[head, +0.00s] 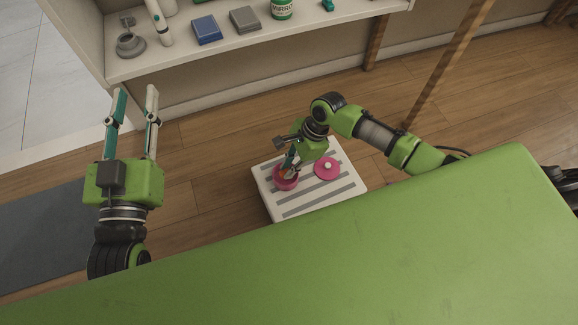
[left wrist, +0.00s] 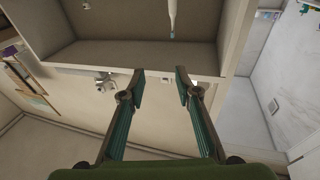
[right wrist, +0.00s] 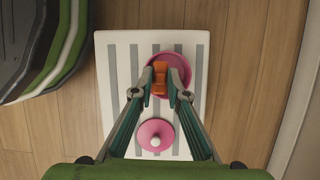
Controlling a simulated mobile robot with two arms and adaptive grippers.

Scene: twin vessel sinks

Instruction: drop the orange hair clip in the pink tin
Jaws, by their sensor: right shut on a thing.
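The pink tin (head: 287,184) stands open on a white striped stool (head: 318,203); it also shows in the right wrist view (right wrist: 183,65). Its pink lid (head: 327,168) with a pale knob lies beside it on the stool, and shows in the right wrist view (right wrist: 154,135). My right gripper (head: 287,170) is shut on the orange hair clip (right wrist: 160,78), which appears over the tin's left part in the right wrist view. Whether the clip touches the tin, I cannot tell. My left gripper (head: 133,92) is open and empty, away from the stool, near the shelf.
A white shelf (head: 235,55) at the back holds a blue box (head: 206,29), a grey box (head: 245,19), a green jar (head: 282,8) and a toothbrush (head: 158,24). A dark grey mat (head: 45,235) lies on the wooden floor at left.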

